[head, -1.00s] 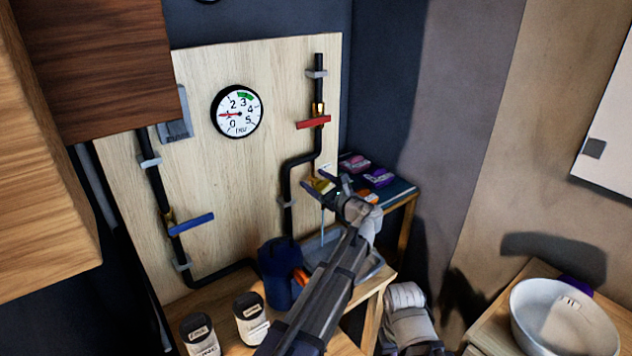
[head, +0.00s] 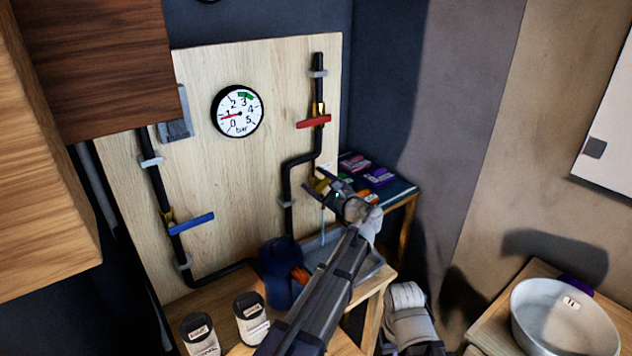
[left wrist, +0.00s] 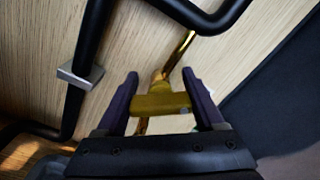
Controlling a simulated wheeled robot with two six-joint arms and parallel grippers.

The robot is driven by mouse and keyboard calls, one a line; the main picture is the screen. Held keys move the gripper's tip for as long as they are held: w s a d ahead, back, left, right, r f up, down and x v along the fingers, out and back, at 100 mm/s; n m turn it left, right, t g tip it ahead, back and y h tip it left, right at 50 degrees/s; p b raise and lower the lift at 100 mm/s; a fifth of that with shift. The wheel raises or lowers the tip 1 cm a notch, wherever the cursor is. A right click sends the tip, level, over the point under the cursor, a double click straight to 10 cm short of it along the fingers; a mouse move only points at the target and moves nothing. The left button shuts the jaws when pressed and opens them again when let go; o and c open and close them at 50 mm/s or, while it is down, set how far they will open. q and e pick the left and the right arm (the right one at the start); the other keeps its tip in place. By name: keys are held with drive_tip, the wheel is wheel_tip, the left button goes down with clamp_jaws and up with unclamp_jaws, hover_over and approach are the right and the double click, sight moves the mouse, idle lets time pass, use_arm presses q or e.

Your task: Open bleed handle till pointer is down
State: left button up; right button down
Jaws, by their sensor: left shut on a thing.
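The brass bleed handle (head: 318,186) sits at the lower right of the board, below the right pipe. In the left wrist view the handle (left wrist: 160,104) is a yellow crossbar between the fingers. My left gripper (head: 325,188) is shut on it; its dark fingers (left wrist: 160,78) stand on both sides. In the head view the gripper partly hides the handle. A thin blue stream (head: 323,222) hangs below it. The round white gauge (head: 238,111) has a red pointer aimed left, near the 1, and a green band near 3.
A red lever (head: 313,122) and a blue lever (head: 190,223) sit on the black pipes. A grey tray (head: 372,272), a dark blue container (head: 277,265) and two labelled jars (head: 251,318) stand on the bench. A wooden cabinet (head: 95,65) hangs at upper left.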

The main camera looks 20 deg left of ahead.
sight(325, 187)
use_arm(q)
drive_tip(key=o, duration=1.4)
drive_tip(key=shift+v, duration=3.9)
